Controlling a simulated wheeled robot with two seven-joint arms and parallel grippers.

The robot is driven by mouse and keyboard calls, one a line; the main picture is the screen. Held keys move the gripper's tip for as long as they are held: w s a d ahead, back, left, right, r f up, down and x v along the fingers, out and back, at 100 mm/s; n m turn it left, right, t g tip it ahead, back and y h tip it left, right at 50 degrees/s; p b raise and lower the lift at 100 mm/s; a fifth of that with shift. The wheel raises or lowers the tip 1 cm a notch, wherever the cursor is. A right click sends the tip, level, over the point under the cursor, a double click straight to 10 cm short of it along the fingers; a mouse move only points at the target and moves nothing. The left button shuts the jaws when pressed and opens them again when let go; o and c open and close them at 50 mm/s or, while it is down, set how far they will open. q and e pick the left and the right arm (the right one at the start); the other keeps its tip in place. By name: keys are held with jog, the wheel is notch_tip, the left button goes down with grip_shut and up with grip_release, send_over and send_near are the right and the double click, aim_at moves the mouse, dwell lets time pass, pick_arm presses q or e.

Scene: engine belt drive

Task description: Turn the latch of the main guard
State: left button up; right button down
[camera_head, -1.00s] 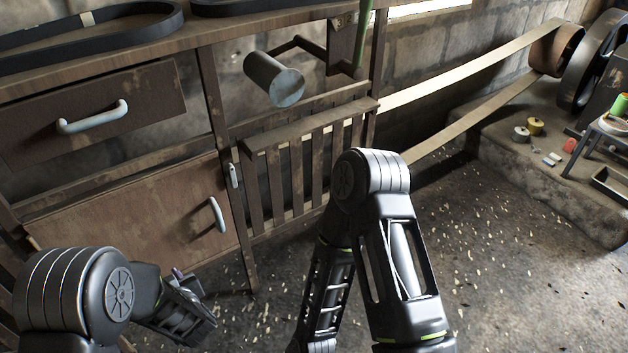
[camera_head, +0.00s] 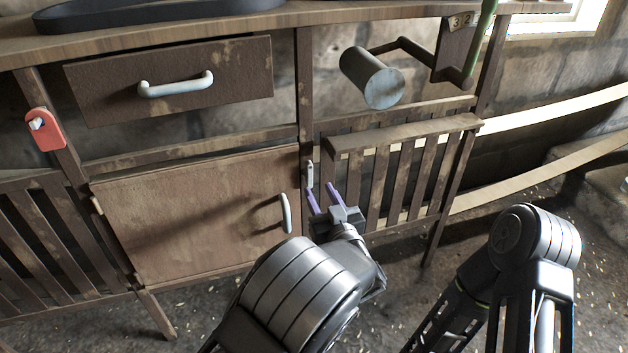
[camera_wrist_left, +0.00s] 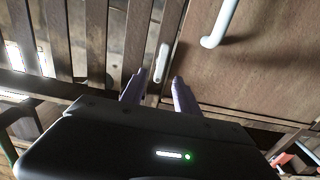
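The latch (camera_head: 310,174) is a small pale upright piece on the wooden post between the cabinet door and the slatted main guard (camera_head: 405,140). It also shows in the left wrist view (camera_wrist_left: 161,62), just beyond the fingertips. My left gripper (camera_head: 322,193) is open, its two purple fingers pointing up towards the latch from just below. In the left wrist view the gripper (camera_wrist_left: 158,79) has its fingers spread to either side of the latch's line, with nothing between them. My right arm stands at the lower right of the head view; its gripper is not in view.
The cabinet door (camera_head: 190,215) with its pale handle (camera_head: 286,213) is left of the latch. A drawer (camera_head: 170,80) is above it. A grey cylinder on a crank (camera_head: 372,78) juts out above the guard. A red plate (camera_head: 44,130) sits on the left post.

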aim_at(310, 176)
pick_arm(q)
jog(key=b+x, duration=0.1)
jog(key=x, duration=0.5)
jog(key=shift+c, duration=0.3)
grip_shut()
